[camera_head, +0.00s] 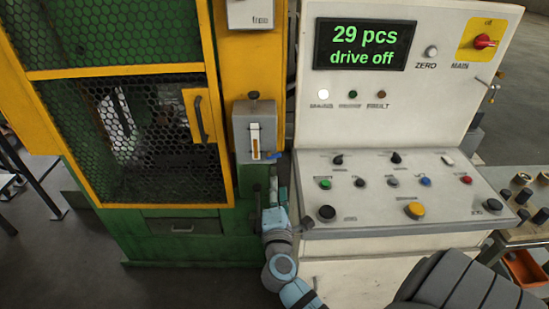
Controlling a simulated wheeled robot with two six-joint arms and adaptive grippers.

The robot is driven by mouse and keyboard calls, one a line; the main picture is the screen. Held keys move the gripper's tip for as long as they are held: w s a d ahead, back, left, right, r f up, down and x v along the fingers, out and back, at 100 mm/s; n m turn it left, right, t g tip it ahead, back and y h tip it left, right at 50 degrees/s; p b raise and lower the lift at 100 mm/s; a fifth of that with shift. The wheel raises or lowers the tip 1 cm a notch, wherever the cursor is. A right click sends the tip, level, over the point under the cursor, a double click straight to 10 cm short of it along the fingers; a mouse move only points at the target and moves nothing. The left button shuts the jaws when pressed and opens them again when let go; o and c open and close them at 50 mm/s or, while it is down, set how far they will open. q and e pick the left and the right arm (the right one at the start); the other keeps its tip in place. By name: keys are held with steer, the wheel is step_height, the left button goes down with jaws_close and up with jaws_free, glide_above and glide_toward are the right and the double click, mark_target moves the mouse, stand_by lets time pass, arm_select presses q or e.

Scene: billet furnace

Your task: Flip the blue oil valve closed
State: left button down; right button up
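The blue oil valve (274,155) is a small blue lever at the lower right of a grey oil box. It points to the right, roughly level. The oil box (241,125) has a tall sight window with amber in its lower part. My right gripper (272,178) is just below the valve and points up towards it, on the light blue and grey arm rising from the bottom. It is small and dark here, so I cannot tell whether its fingers are open or touch the lever. My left gripper is not in view.
A green and yellow machine with a mesh door (150,130) stands left of the oil box. A white control console (335,235) with knobs and buttons is close on the right. Its display (364,46) reads "29 pcs drive off". A side table (515,235) stands at far right.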

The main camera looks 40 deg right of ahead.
mark_target(274, 158)
steer(key=x, duration=1.3)
steer(key=shift+w+d+f, duration=0.1)
steer(key=shift+w+f, duration=0.05)
steer(key=shift+w, duration=0.05)
steer(key=shift+c, duration=0.5)
steer(key=shift+b, duration=0.3)
jaws_close()
